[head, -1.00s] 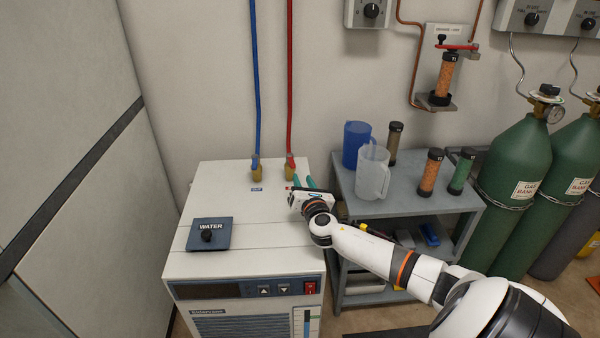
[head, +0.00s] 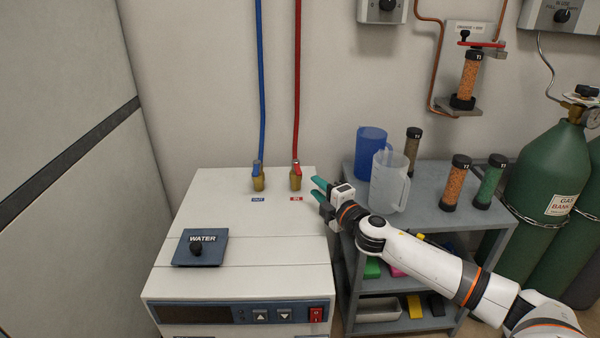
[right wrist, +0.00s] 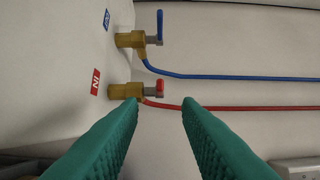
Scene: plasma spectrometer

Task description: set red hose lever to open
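The red hose (head: 297,80) comes down the wall to a brass valve marked IN on top of the white chiller (head: 190,235). Its small red lever (head: 296,164) sits at the top of this valve. In the right wrist view the red lever (right wrist: 161,88) looks short, and its exact angle is hard to tell. My right gripper (head: 318,188) is just right of the valve, apart from it. Its teal fingers (right wrist: 159,106) are open and empty, with the red lever beyond the gap between their tips. My left gripper is not in view.
The blue hose's valve, with its blue lever (right wrist: 160,27), stands beside the red one. A grey cart (head: 435,222) with jugs and tubes stands to the right, close under my right arm. Green gas cylinders (head: 535,180) are farther right.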

